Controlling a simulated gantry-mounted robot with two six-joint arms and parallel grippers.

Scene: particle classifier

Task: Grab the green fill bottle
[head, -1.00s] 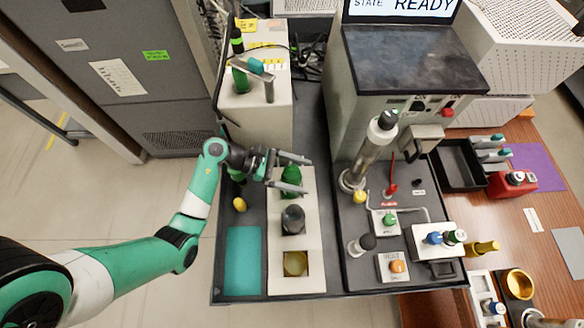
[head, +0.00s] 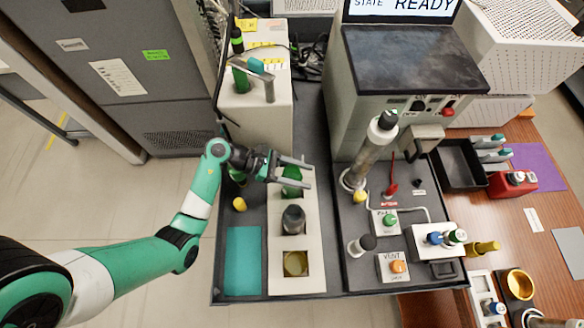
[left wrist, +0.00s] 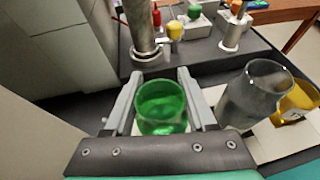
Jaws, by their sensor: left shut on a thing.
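The green fill bottle (head: 291,181) stands upright at the back end of the white rack (head: 309,252). My left gripper (head: 292,173) reaches in from the left with one finger on either side of it and is shut on it. In the left wrist view the green bottle (left wrist: 162,107) sits between the two grey fingers, its round open top facing the camera. The bottle's lower part is hidden by the gripper body. My right gripper is not in view.
A dark grey bottle (head: 293,220) stands just in front in the same rack, close to the gripper. A yellow one (head: 295,263) is further front. The machine with a metal column (head: 367,154) stands to the right. A teal mat (head: 243,260) lies left.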

